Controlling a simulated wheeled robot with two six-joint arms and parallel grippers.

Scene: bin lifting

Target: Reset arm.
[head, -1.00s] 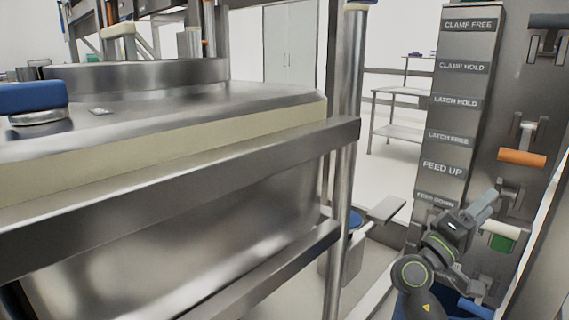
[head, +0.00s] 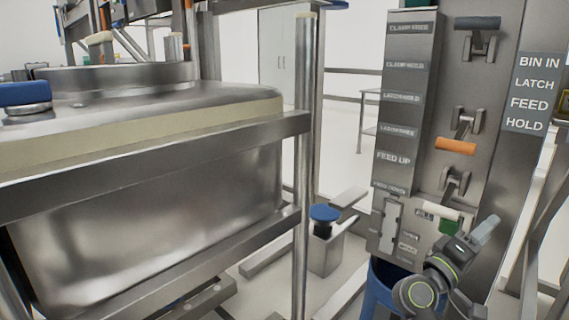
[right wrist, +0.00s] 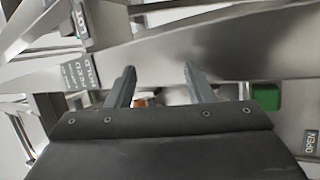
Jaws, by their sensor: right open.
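My right arm reaches up at the lower right of the head view, with the right gripper (head: 482,232) in front of the control panel's lower part. In the right wrist view the two fingers (right wrist: 160,84) stand apart with nothing between them. The steel panel (head: 487,105) carries a dark handle (head: 478,23), an orange handle (head: 456,146) and a white handle (head: 437,211). A green block (head: 449,227) sits just below the white handle, left of the gripper. A green part also shows in the right wrist view (right wrist: 266,97). My left gripper is out of view.
A large steel bin (head: 150,210) stands at the left behind a frame rail (head: 200,148) and post (head: 306,180). A blue-topped pedestal (head: 324,213) is on the floor between bin and panel. A blue container (head: 380,290) is below the panel.

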